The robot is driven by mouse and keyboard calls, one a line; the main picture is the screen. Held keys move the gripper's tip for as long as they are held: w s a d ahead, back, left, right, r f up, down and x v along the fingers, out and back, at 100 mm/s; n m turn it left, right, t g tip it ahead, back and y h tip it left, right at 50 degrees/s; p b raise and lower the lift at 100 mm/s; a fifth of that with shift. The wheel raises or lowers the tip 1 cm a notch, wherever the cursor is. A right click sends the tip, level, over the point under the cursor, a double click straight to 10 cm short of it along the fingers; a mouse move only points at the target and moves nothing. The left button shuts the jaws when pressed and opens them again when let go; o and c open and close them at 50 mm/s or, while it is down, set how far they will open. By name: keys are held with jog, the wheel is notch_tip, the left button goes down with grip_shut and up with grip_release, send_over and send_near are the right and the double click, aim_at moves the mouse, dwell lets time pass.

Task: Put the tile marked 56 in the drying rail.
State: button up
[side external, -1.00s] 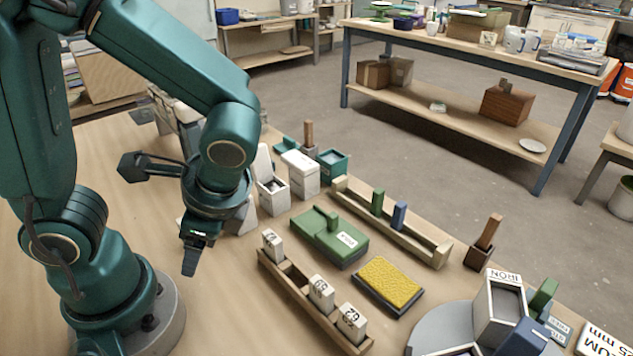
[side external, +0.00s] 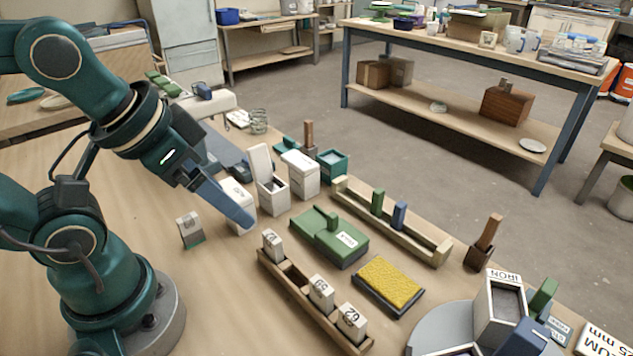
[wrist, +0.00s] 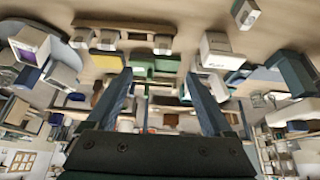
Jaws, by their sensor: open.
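A small white-grey tile with a dark mark and green lower edge (side external: 190,231) stands alone on the table, left of my gripper; its number is too small to read surely. A loose pale block (wrist: 245,13) shows at the top of the wrist view. A wooden rail (side external: 312,312) holds upright white numbered tiles: one at its far end (side external: 272,245), then a gap, then two nearer (side external: 321,292), (side external: 352,322). None clearly reads 56. My gripper (side external: 235,208) is open and empty, in front of a white container (side external: 243,196); its two fingers stand apart in the wrist view (wrist: 158,80).
A second rail (side external: 395,222) holds a green and a blue piece. A green block (side external: 328,240) and a yellow sponge on a dark tray (side external: 388,284) lie between the rails. White containers (side external: 300,174) stand behind. The table left of the near rail is clear.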

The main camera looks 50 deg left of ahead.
jog(key=m+g+y, duration=0.5)
jog(key=m+g, duration=0.1)
jog(key=m, duration=0.3)
send_near(190, 225)
jog(key=f+m+y, duration=0.1)
jog(key=m+y, duration=0.1)
jog(key=m, duration=0.1)
jog(key=f+m+y, duration=0.2)
jog(key=f+m+g+y, duration=0.1)
jog(key=f+m+y, duration=0.1)
jog(key=m, duration=0.1)
jog(key=shift+w+a+m, duration=0.3)
jog(key=shift+w+a, duration=0.05)
jog(key=shift+f+m+y, duration=0.6)
jog(key=shift+f+m, duration=0.1)
jog(key=shift+m, duration=0.2)
jog(key=shift+s+d+f+m, duration=0.1)
jog(key=shift+s+f+m, duration=0.15)
jog(key=shift+f+m, duration=0.15)
jog(key=shift+x, duration=2.55)
jog(key=shift+r, duration=0.1)
grip_shut()
